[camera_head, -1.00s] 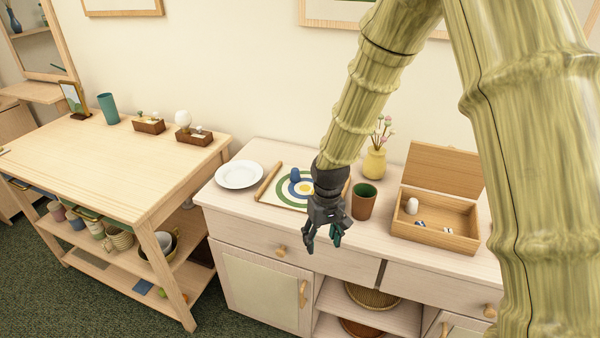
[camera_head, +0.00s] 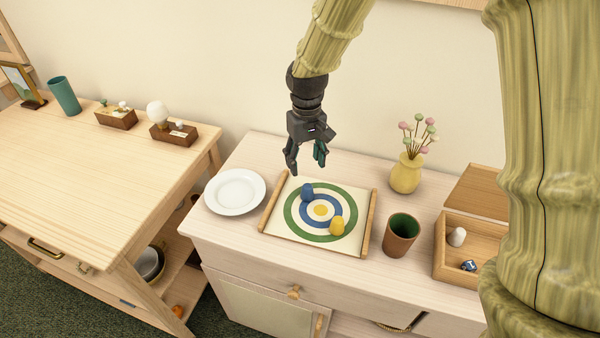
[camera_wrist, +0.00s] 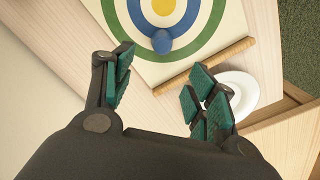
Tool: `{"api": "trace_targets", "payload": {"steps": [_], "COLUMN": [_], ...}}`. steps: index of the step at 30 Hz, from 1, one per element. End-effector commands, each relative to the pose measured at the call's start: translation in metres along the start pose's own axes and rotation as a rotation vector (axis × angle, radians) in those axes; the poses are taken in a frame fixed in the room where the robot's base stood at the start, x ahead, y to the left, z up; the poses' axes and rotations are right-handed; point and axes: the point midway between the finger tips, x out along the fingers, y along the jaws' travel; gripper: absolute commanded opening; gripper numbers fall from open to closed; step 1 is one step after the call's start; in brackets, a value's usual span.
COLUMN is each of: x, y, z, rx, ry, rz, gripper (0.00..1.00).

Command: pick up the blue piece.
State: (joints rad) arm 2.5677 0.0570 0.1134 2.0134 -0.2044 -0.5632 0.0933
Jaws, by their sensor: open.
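The blue piece (camera_head: 307,192) stands on the target mat (camera_head: 272,215), on the blue ring at the back left of the bullseye. In the wrist view the blue piece (camera_wrist: 161,41) is beyond the fingertips, near the mat's wooden rod. A yellow piece (camera_head: 337,226) stands on the mat at the front right of the centre; it is not in the wrist view. My gripper (camera_head: 305,168) is open and empty, pointing down above the back edge of the mat, behind the blue piece. In the wrist view my gripper (camera_wrist: 160,95) shows its green finger pads spread apart.
A white plate (camera_head: 235,191) lies left of the mat. A brown cup (camera_head: 401,235), a yellow vase (camera_head: 406,174) with flowers and an open wooden box (camera_head: 448,262) holding a white piece (camera_head: 457,237) stand to the right. The wall is close behind the cabinet.

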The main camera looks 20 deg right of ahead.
Motion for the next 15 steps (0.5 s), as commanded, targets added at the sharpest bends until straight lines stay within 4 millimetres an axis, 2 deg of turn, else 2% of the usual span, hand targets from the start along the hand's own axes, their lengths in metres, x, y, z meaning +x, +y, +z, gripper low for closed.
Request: {"api": "trace_targets", "payload": {"steps": [4,8,11,15], "x": [0.003,0.018,0.030,0.048], "y": [0.002,0.003,0.004,0.004], "z": [0.014,0.022,0.020,0.007], "rx": [0.005,0.007,0.008,0.006], "ry": [0.010,0.015,0.016,0.004], "rz": [0.003,0.004,0.004,0.002], "gripper": [0.57,0.57,0.57,0.57]}}
